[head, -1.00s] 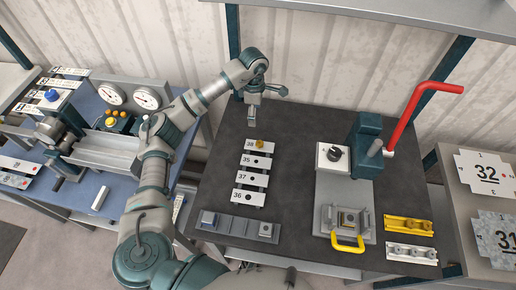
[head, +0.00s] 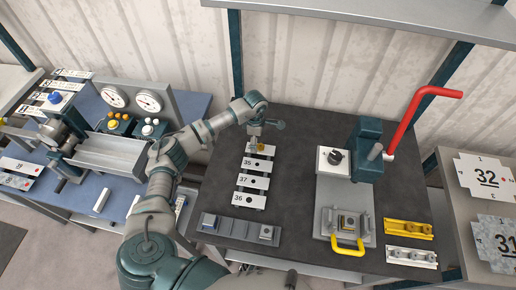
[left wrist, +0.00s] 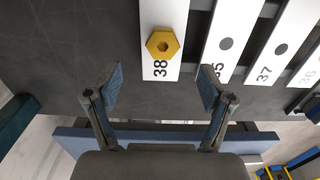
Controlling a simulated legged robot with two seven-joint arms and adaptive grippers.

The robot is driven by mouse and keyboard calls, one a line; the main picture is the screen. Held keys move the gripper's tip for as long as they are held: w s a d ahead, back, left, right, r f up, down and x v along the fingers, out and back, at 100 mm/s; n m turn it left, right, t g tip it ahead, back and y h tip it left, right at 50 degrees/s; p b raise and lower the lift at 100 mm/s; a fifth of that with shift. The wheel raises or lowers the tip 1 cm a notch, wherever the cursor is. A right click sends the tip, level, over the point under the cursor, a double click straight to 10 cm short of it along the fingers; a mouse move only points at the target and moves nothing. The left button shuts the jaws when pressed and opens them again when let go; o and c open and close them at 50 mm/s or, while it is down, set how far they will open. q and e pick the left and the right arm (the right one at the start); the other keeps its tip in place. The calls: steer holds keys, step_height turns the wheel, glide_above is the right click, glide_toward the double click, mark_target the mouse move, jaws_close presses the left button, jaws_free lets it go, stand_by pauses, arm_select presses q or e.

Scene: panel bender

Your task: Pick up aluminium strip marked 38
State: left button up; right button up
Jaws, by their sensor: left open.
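My left gripper (left wrist: 162,84) is open and empty. Its blue-padded fingers stand to either side of the strip's numbered end, with the end just ahead between the tips. In the head view my left gripper (head: 255,144) is right over the strip; its exact height cannot be told. My right gripper is not in view.
Strips marked 35 (head: 255,164), 37 (head: 253,181) and 36 (head: 250,199) lie close beside it. A grey block fixture (head: 238,228) is below them. A press with a red lever (head: 408,118) and yellow handle (head: 347,247) stands right. Dark table (head: 292,150) is bare between.

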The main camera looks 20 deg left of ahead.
mark_target(259, 146)
arm_select(q)
steer(key=f, duration=0.1)
steer(key=d+f, duration=0.1)
steer(key=shift+f, duration=0.3)
steer(key=shift+d+f, duration=0.15)
steer(key=shift+f, duration=0.15)
steer(key=shift+d, duration=0.15)
steer(key=shift+a+f, duration=0.15)
steer(key=shift+a, duration=0.35)
steer(key=shift+a+f, duration=0.2)
steer(key=shift+a, duration=0.05)
steer(key=shift+d, duration=0.5)
steer(key=shift+c, duration=0.5)
steer(key=c, duration=1.2)
steer(key=shift+a, duration=0.2)
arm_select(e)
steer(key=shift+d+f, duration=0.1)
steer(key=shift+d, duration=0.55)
